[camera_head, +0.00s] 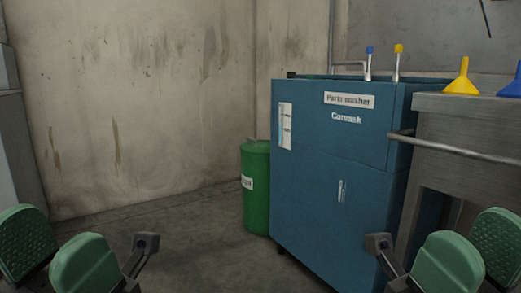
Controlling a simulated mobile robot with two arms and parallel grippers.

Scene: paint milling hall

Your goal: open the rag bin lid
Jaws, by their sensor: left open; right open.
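A green cylindrical bin (256,190), which looks like the rag bin, stands upright on the floor against the back wall. Its right part is hidden behind the blue cabinet. Its lid (256,143) looks level and down on the rim, but it is small and seen nearly edge-on. A white label is partly visible on the bin's side. My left gripper (57,252) is open and empty at the lower left. My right gripper (474,252) is open and empty at the lower right. Both are in the foreground, well apart from the bin.
A blue parts washer (300,190) stands right of the bin and partly covers it. A grey bench (460,103) with a front rail (450,149) and a yellow funnel (463,78) stands at the right. The floor (190,235) left and in front of the bin is clear.

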